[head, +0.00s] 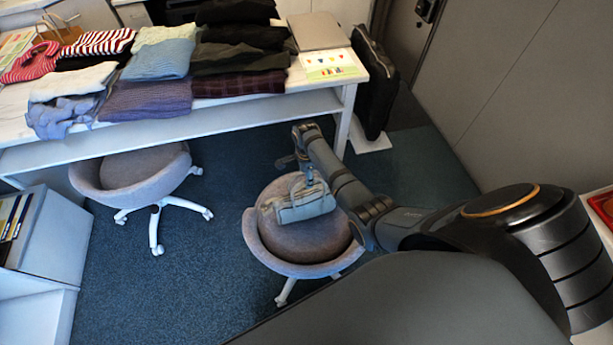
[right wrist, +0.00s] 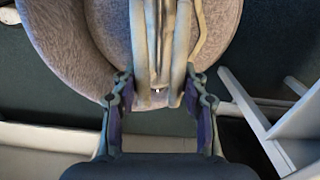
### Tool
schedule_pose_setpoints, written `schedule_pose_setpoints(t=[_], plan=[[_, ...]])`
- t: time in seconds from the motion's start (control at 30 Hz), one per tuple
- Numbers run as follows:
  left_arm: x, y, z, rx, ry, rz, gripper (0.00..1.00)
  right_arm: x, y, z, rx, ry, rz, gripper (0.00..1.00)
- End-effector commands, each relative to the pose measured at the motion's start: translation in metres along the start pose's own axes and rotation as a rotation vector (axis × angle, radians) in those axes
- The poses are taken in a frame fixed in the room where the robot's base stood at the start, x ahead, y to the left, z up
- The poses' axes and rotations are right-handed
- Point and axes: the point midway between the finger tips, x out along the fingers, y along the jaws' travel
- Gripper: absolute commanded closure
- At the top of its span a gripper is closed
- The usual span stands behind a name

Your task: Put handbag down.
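The grey-green handbag (head: 305,204) appears upright on the round seat of the grey chair (head: 291,240) in the head view. My right gripper (head: 309,173) is just above it, at its handles. In the right wrist view the handles (right wrist: 165,60) run between the two fingers of my right gripper (right wrist: 160,92). The fingers stand apart, with a gap visible beside the handles, so the gripper looks open around them. Behind the bag in that view is the chair's pale seat (right wrist: 70,40). My left gripper does not show.
A white table (head: 215,118) with folded clothes and a laptop (head: 319,31) stands behind the chair. A second grey chair (head: 133,180) is to the left. A white cabinet (head: 50,240) is at far left. Blue carpet (head: 200,265) is clear between.

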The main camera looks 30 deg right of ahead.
Motion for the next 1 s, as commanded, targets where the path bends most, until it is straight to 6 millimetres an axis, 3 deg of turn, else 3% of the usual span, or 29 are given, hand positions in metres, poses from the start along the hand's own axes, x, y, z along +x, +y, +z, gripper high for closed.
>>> schedule_pose_setpoints(t=[0.03,0.13,0.5,1.0], plan=[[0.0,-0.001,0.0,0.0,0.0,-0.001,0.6,-0.001,0.0,0.0,0.0,-0.001,-0.001,0.48],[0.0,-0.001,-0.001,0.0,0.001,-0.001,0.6,-0.001,0.0,0.0,0.0,0.0,-0.001,0.35],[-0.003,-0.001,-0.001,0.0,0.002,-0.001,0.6,-0.007,-0.001,0.0,0.0,0.0,-0.002,0.35],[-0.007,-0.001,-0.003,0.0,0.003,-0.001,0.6,-0.111,-0.002,0.0,0.001,0.0,-0.004,0.35]])
